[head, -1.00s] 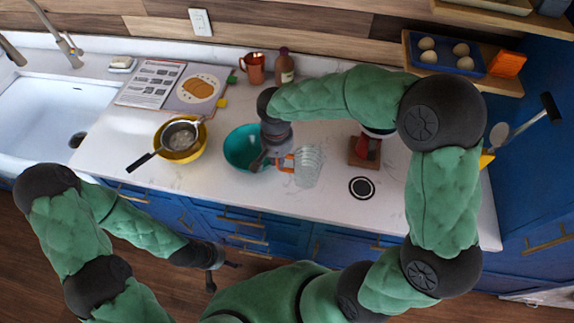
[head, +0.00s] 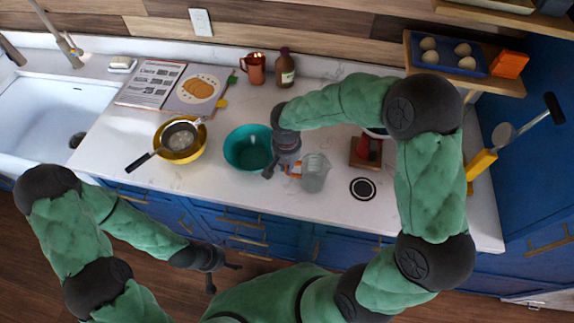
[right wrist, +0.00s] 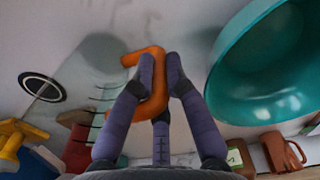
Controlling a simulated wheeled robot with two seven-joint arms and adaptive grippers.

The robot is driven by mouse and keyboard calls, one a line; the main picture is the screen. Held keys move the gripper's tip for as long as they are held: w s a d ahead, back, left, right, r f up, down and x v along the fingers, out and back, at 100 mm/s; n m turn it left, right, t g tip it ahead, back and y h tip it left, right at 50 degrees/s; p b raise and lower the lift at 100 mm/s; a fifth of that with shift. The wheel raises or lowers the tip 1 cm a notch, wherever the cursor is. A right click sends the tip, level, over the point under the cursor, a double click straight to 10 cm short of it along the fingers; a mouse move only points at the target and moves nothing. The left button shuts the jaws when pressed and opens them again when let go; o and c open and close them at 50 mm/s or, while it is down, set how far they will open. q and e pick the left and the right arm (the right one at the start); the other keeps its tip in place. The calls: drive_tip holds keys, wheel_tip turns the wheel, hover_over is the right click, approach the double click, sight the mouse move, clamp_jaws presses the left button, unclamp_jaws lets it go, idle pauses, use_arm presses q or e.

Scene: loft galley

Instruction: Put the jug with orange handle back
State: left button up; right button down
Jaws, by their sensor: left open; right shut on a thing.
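The clear jug (head: 315,174) with the orange handle (head: 292,175) is at the counter's front middle, right of the teal bowl (head: 236,157). It looks nearly upright; I cannot tell if its base touches the counter. My right gripper (head: 281,172) is shut on the orange handle, which also shows between the fingers in the right wrist view (right wrist: 150,95). The jug's see-through body (right wrist: 82,85) is faint there. A black ringed round mark (head: 362,188) lies on the counter right of the jug, with nothing on it. My left gripper (head: 218,268) is open and empty, in front of the counter.
A yellow bowl with a strainer (head: 180,140) stands left of the teal bowl. A red-and-wood device (head: 366,152) stands behind the ringed mark. A copper mug (head: 255,68) and brown bottle (head: 285,68) stand at the back. The counter around the mark is mostly clear.

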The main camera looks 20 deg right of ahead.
drive_tip(key=shift+f, duration=0.2)
drive_tip(key=c, duration=1.3)
unclamp_jaws()
drive_tip(key=shift+o, duration=0.2)
drive_tip(key=shift+r, duration=0.1)
drive_tip(key=shift+r, duration=0.1)
drive_tip(key=shift+r, duration=0.3)
wheel_tip(320, 180, up, 12)
drive_tip(key=shift+s+a+f+p, duration=0.15)
drive_tip(key=shift+f+p, duration=0.1)
drive_tip(key=shift+p, duration=0.6)
